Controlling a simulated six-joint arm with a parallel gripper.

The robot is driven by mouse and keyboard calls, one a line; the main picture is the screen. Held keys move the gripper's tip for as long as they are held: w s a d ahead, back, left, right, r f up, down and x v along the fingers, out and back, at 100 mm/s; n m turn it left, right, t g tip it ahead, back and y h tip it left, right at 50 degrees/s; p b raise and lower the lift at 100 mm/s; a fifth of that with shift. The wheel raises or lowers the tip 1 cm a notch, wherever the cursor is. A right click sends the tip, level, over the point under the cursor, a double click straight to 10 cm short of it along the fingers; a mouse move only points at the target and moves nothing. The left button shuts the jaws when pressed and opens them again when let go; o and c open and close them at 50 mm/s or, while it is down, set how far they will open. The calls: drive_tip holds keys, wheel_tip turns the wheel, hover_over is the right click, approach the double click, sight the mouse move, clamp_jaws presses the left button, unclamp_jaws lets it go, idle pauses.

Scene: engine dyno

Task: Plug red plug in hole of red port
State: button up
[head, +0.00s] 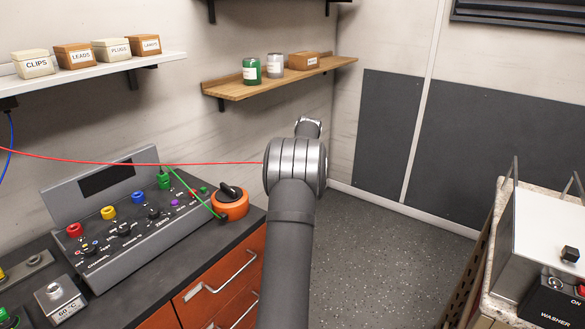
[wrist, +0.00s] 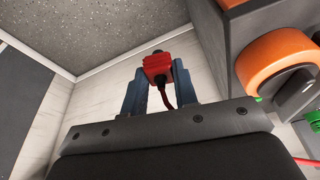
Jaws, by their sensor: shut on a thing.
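In the wrist view, my gripper (wrist: 158,92) is shut on the red plug (wrist: 157,66), which sits between the two blue-grey fingers. The plug has a dark tip at its far end and a red cable trailing back. In the head view, my arm hides the gripper and plug; a red cable (head: 130,161) runs from the left edge to my arm. The red port (head: 74,230) is at the left of the grey sloped panel (head: 135,262), beside a yellow port (head: 108,212) and a blue port (head: 138,197). My arm is to the right of the panel, apart from it.
A green plug (head: 163,178) with a green cable stands at the panel's right end. An orange round unit with a black knob (head: 231,203) stands beside the panel. A wooden shelf (head: 235,90) is on the wall behind. A metal box (head: 540,240) stands at right.

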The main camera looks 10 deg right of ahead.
drive_tip(key=s+a+f+m+h, duration=0.1)
drive_tip(key=s+a+f+m, duration=0.3)
drive_tip(key=s+f, duration=0.5)
drive_tip(key=s+a+f+m+h, duration=0.1)
drive_tip(key=s+a+f+m, duration=0.2)
drive_tip(key=s+a+f, duration=0.75)
drive_tip(key=s+a, duration=0.2)
drive_tip(key=s, duration=0.4)
drive_tip(key=w+a+r+m+h, duration=0.1)
drive_tip(key=w+a+r+m, duration=0.2)
drive_tip(key=a+r, duration=0.55)
drive_tip(key=w+a+r+m, duration=0.2)
drive_tip(key=a+r+m, duration=0.15)
drive_tip(key=r, duration=0.95)
drive_tip(key=w+a+r+m+h, duration=0.1)
drive_tip(key=w+a+r+m, duration=0.3)
drive_tip(key=r, duration=0.7)
drive_tip(key=a+n+y, duration=0.1)
drive_tip(key=a+n, duration=0.5)
drive_tip(key=a, duration=0.5)
drive_tip(key=a+f+n+y, duration=0.1)
drive_tip(key=a+n+y, duration=0.1)
drive_tip(key=a+n, duration=0.5)
drive_tip(key=s+a+n+y, duration=0.1)
drive_tip(key=a+n, duration=0.5)
drive_tip(key=a, duration=0.9)
drive_tip(key=shift+a+f+n, duration=0.1)
drive_tip(key=shift+f+n, duration=0.2)
drive_tip(key=shift+n, duration=0.05)
